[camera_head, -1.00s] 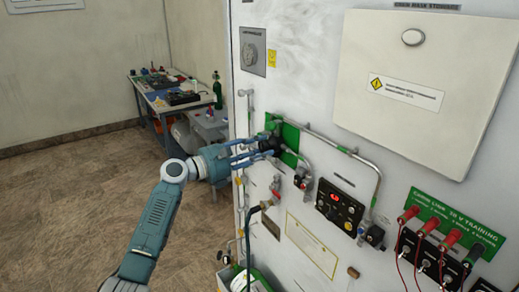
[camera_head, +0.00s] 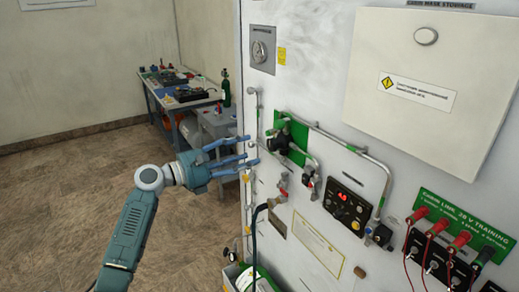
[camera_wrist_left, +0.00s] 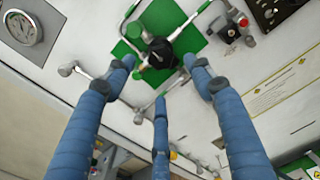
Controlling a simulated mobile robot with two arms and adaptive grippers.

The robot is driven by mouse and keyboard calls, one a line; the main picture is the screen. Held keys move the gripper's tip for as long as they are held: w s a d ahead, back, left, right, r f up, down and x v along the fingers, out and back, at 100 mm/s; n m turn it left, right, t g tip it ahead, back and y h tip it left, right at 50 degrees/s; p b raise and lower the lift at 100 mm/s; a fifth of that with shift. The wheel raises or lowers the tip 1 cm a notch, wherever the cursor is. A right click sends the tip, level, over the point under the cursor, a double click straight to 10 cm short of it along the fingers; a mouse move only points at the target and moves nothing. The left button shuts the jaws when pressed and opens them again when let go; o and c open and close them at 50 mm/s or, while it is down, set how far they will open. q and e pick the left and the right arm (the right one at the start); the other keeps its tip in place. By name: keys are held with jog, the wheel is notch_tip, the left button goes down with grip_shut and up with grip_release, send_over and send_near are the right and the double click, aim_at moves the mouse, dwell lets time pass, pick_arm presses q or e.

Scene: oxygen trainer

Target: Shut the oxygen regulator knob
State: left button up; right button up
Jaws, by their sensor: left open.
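The black oxygen regulator knob (camera_head: 278,142) sits on a green plate (camera_head: 299,132) on the white panel. In the left wrist view the knob (camera_wrist_left: 160,52) shows at the top middle, on its green plate (camera_wrist_left: 190,38). My left gripper (camera_head: 252,153) is open and empty, left of the knob and apart from it. In the wrist view its blue fingers (camera_wrist_left: 160,80) are spread, with tips below and beside the knob. My right gripper is not in view.
Metal pipes (camera_head: 340,143) run from the plate across the panel. Red-handled valves (camera_head: 310,168), a display box (camera_head: 346,205) and red connectors (camera_head: 437,228) lie to the right. A workbench (camera_head: 180,95) stands behind at left.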

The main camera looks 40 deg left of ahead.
pick_arm(q)
jog(key=shift+v, duration=1.7)
